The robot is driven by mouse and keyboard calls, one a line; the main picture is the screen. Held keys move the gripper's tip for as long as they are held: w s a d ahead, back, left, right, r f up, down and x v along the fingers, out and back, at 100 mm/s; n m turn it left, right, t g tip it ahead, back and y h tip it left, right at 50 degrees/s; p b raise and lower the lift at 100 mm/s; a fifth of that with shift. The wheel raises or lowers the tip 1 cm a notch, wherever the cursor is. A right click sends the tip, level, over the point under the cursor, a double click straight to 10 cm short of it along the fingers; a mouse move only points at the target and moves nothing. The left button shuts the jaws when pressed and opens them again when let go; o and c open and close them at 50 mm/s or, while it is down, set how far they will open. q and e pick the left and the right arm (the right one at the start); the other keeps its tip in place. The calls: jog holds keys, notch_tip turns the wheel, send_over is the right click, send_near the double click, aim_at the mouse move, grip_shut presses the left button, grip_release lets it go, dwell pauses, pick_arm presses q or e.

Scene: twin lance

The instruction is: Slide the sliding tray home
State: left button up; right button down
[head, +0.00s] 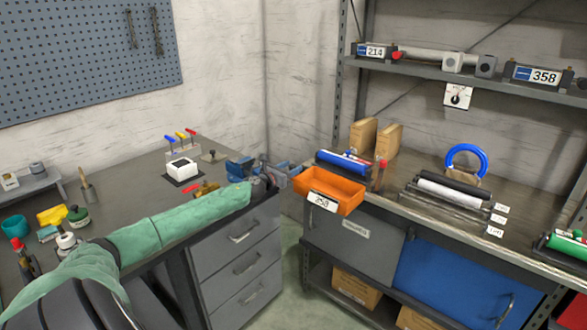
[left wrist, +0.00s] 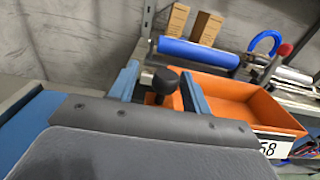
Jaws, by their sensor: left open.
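My left gripper (head: 288,172) is just left of the tray, at the end of the green-sleeved arm. In the left wrist view its two blue fingers (left wrist: 160,72) are apart, with a black knob (left wrist: 165,82) showing between them. I cannot tell whether they touch it. My right gripper is not in view.
A blue roller (head: 342,162) and a red-topped lever (head: 380,172) stand behind the tray. More rollers (head: 450,190) lie to its right. A drawer cabinet (head: 240,255) stands under the left bench, with a floor gap between the benches. Tools crowd the left bench.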

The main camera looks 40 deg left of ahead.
pick_arm(q)
jog(key=shift+s+b, duration=0.65)
jog(key=shift+s, duration=1.95)
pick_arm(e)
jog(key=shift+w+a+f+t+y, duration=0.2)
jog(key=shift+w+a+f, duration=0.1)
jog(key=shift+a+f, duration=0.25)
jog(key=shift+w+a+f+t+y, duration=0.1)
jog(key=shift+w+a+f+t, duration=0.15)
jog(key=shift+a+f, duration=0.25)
